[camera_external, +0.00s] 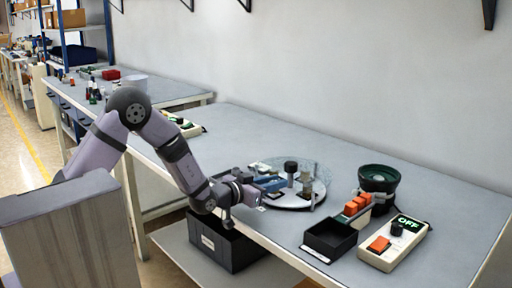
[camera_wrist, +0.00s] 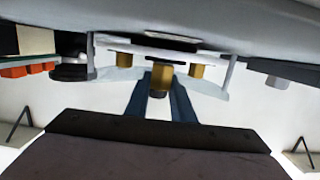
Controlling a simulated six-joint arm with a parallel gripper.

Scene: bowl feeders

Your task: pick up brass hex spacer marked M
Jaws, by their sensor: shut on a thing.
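In the wrist view, which looks upside down, a brass spacer (camera_wrist: 160,76) with a dark end sits between the two blue fingers of my gripper (camera_wrist: 161,90). The fingers are shut on it. I cannot read a letter on it. Two more brass pieces, one at left (camera_wrist: 124,59) and one at right (camera_wrist: 196,70), show on either side, apart from the fingers. In the external view my gripper (camera_external: 268,184) is low over the left part of the round clear disc (camera_external: 291,203), and the held spacer cannot be made out. Small brass-coloured pieces (camera_external: 305,179) stand on the disc to its right.
A dark cylinder (camera_external: 291,167) stands on the disc. The table behind the disc is clear.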

